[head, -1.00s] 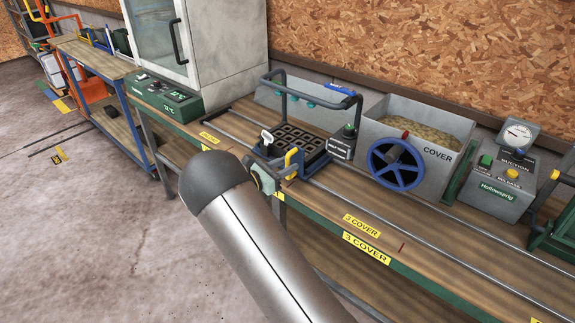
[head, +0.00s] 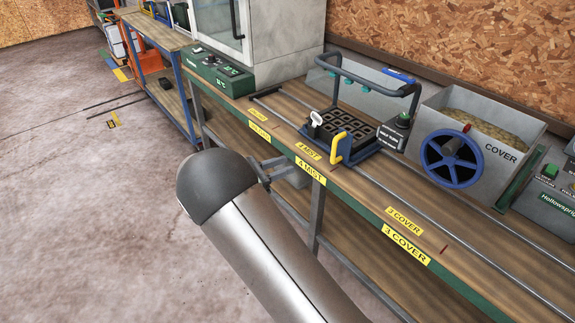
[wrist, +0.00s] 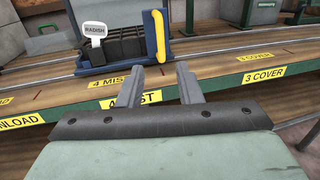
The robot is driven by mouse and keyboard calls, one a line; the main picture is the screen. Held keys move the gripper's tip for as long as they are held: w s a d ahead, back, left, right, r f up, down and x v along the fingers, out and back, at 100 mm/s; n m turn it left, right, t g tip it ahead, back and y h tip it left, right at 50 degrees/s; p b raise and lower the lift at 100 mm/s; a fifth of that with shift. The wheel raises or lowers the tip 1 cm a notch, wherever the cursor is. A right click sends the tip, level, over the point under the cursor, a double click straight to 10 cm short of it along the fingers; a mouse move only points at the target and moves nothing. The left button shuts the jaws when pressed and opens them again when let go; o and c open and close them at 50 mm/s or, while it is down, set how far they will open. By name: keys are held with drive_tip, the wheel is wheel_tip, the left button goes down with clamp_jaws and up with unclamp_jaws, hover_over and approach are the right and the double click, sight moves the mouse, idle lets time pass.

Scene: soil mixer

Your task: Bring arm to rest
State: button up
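My gripper (head: 270,167) is in front of the bench's front edge, mostly hidden behind my arm in the head view. In the wrist view its two fingers (wrist: 160,76) are apart with nothing between them, pointing at the bench edge by the "4 MIST" label (wrist: 130,100). The blue carriage (wrist: 130,48) holds a dark cell tray (head: 340,124) and has a yellow handle (head: 340,148), which also shows in the wrist view (wrist: 159,36). The gripper is apart from the handle. A white "RADISH" tag (wrist: 95,30) stands at the tray.
The bench (head: 385,190) carries rails, a cover hopper (head: 490,120) with a blue handwheel (head: 451,159), and a cabinet (head: 260,40) with a green control panel (head: 215,70). A blue-legged table (head: 165,35) stands farther back. The floor (head: 70,200) at left is open.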

idle(0.3)
drive_tip(key=s+d+r+m+g+y, duration=0.3)
drive_tip(key=s+d+m+g+y, duration=0.45)
drive_tip(key=s+d+m, duration=0.55)
drive_tip(key=s+m+y, duration=0.9)
drive_tip(key=s+m, duration=0.1)
drive_tip(key=s, duration=0.9)
drive_tip(key=shift+d+r, duration=0.2)
drive_tip(key=shift+d, duration=0.2)
